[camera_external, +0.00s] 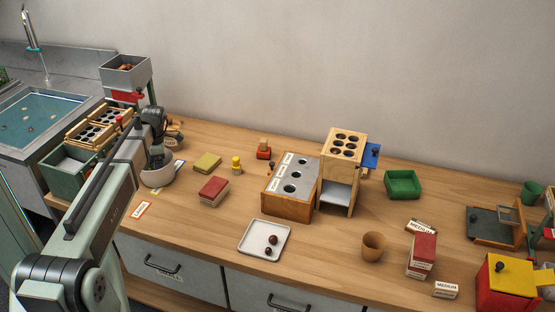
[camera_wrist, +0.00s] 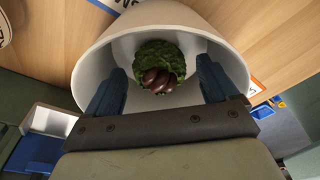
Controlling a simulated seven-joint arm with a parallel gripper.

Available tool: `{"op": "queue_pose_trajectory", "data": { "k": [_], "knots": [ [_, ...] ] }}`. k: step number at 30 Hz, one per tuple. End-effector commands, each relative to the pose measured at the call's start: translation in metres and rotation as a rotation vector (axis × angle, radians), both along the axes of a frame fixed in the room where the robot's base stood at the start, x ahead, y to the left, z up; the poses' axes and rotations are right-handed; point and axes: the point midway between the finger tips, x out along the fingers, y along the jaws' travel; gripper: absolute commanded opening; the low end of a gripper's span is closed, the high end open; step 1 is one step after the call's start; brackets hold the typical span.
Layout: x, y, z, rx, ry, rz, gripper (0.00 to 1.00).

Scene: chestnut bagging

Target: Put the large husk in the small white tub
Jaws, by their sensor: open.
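The white tub (camera_external: 157,177) stands at the left of the wooden counter. In the wrist view the same tub (camera_wrist: 100,58) is seen from above, its mouth facing the camera. A green spiky husk (camera_wrist: 160,58) with several brown nuts in its opening lies inside, toward the bottom. My gripper (camera_wrist: 160,76) is open, with its dark fingers reaching into the tub on either side of the husk. A gap shows between each finger and the husk. In the outside view my gripper (camera_external: 157,156) is over the tub's mouth, and the husk is hidden there.
A white tray (camera_external: 250,240) with two dark nuts lies front centre. A red box (camera_external: 214,190), a yellow block (camera_external: 207,162) and a wooden box with holes (camera_external: 287,204) stand right of the tub. A label card (camera_external: 141,210) lies near the front edge. Bare counter surrounds the tray.

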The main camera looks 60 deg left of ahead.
Motion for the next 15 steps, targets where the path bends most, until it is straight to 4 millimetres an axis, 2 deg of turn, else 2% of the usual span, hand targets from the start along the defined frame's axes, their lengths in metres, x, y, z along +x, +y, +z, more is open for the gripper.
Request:
{"op": "queue_pose_trajectory", "data": {
  "k": [15],
  "knots": [
    [0.012,0.001,0.079,0.002,-0.001,0.000,0.87]
  ]
}}
